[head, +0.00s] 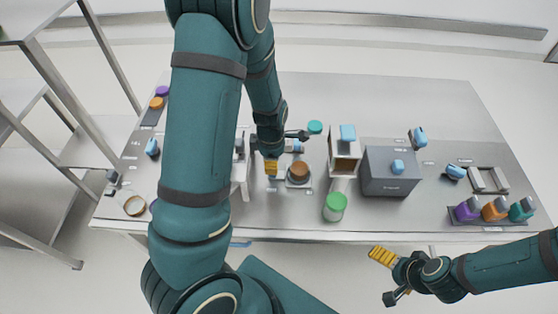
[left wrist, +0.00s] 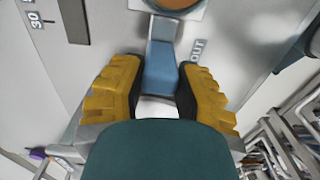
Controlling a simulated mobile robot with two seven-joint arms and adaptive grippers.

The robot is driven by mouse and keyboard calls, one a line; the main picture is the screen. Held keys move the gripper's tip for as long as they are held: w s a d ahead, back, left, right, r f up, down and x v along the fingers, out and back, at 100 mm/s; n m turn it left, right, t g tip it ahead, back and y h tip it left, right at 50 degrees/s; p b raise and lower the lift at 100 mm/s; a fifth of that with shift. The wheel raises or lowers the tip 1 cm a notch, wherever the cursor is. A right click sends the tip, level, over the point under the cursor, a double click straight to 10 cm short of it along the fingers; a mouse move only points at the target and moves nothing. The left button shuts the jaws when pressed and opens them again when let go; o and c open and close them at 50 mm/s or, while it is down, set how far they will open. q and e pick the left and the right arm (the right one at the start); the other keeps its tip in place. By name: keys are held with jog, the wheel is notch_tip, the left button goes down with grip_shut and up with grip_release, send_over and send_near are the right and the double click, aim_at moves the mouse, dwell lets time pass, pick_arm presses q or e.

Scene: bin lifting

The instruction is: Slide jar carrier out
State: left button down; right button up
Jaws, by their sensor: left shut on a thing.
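The jar carrier (head: 299,184) is a pale, small plate near the middle of the table, with a brown-lidded jar (head: 299,169) on it. In the left wrist view the jar's round edge (left wrist: 178,3) shows at the top, cut off. The carrier's blue handle (left wrist: 160,68) reaches down between the yellow fingers. My left gripper (head: 271,167) is shut on this handle, just left of the jar in the head view. An "OUT" label (left wrist: 196,50) lies beside the handle. My right gripper (head: 383,257) is off the table's front edge; its finger gap is unclear.
A white stand (head: 345,164) with a blue block and a green-lidded jar (head: 335,207) are right of the carrier. A grey box (head: 391,173) is farther right. My left arm hides part of the table's left half. A metal rack (head: 50,160) stands at the left.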

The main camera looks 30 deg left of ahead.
pick_arm(q)
jog(key=shift+s+a, duration=0.1)
jog(key=shift+s, duration=0.05)
jog(key=c, duration=0.6)
grip_release()
jog(key=shift+f, duration=0.1)
jog(key=shift+a, duration=0.15)
notch_tip(320, 180, up, 12)
jog(key=shift+r, duration=0.1)
